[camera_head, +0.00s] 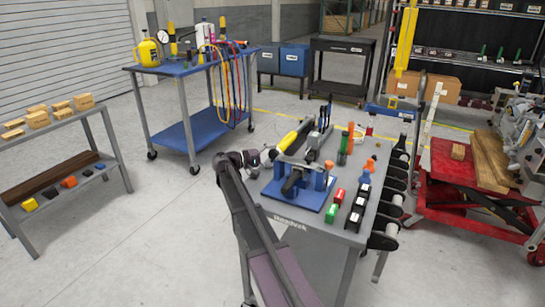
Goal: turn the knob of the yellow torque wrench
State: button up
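A yellow and black tool (288,141), which looks like the yellow torque wrench, lies at the back left of the grey workbench (285,232). Its knob is too small to make out. My dark arm rises from the bottom of the picture and bends toward the bench's left edge. My gripper (257,166) is at the end of it, to the left of and a little nearer than the yellow tool. It looks apart from the tool. The gripper is too small and dark to show whether its fingers are open.
A blue fixture plate (292,197) with a clamp sits on the bench in front of the tool. Red, green, orange and black parts stand to its right. A blue cart (186,68) stands behind left; a red lift table (440,165) is at right.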

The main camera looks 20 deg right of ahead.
dwell(0.3)
jog(key=w+a, duration=0.1)
jog(key=a, duration=1.1)
jog(key=shift+w, duration=0.25)
jog(key=shift+r, duration=0.15)
